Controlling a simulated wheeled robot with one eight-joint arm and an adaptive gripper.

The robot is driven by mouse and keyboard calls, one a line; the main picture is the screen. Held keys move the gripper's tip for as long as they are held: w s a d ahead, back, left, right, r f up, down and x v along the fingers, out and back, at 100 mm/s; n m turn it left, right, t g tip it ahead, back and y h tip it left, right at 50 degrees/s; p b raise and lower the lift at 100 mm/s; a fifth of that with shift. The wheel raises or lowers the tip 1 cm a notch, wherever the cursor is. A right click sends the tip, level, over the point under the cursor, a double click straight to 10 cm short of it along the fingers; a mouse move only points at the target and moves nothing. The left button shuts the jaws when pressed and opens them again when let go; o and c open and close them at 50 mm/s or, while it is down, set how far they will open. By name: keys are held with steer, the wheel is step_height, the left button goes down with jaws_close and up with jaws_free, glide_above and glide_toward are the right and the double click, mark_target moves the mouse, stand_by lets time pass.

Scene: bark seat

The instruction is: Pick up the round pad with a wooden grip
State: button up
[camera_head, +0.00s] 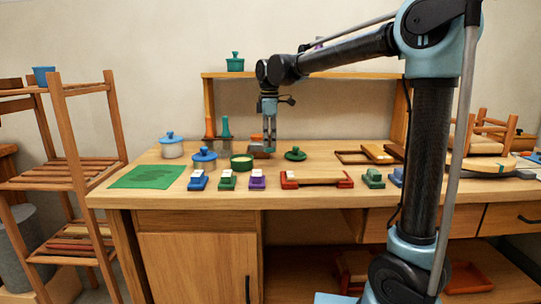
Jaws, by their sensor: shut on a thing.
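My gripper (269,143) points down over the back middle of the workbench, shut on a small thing. That thing looks like the round pad (260,152), with a dark grey-brown underside part and an orange-brown wooden grip at the fingers. The fingers hide part of it. It sits low, just behind the green pot; I cannot tell whether it touches the bench top.
The green pot (241,162) stands close in front, and a green knobbed lid (295,154) lies to the right. Blue-lidded pots (172,147), a green mat (148,177) and several small blocks stand around. A raised shelf (340,75) runs behind.

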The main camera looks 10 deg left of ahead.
step_height(320, 180, up, 20)
stand_by(0.3)
steer(key=shift+c, duration=0.2)
